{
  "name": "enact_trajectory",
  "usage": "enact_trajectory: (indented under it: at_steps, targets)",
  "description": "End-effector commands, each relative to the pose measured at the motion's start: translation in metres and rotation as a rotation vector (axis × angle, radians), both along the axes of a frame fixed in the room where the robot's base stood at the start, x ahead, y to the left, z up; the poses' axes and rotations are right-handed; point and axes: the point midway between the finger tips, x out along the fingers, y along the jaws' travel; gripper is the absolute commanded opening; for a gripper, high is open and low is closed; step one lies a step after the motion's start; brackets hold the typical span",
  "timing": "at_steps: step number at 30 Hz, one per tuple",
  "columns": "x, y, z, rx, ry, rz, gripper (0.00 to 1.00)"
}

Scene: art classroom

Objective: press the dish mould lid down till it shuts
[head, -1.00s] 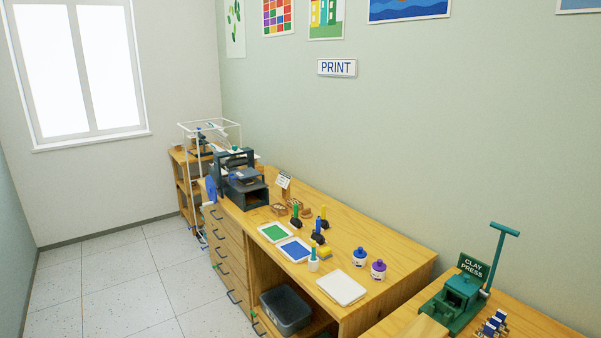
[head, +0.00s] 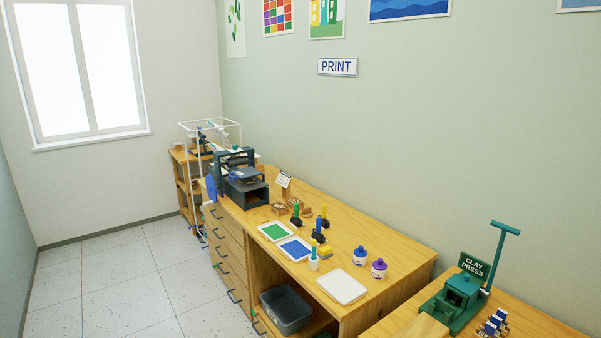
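I see no dish mould and no lid that I can make out in the head view. A green clay press (head: 459,297) with a long T-shaped lever stands on the wooden bench at the lower right, beside its "CLAY PRESS" sign (head: 473,265). Small blue and white pieces (head: 493,325) sit in a row to its right. My gripper is not in view.
A wooden print bench (head: 386,238) runs along the wall, with a dark press (head: 240,180), ink trays (head: 294,249), a white tray (head: 342,286) and two jars (head: 379,268). A grey bin (head: 287,310) sits below. The tiled floor (head: 110,285) at left is clear.

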Motion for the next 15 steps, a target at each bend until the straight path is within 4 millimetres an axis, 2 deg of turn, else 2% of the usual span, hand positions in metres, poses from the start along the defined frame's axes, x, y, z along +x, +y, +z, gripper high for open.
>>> enact_trajectory:
  at_steps: [15]
  targets:
    - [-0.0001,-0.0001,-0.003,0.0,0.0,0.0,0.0]
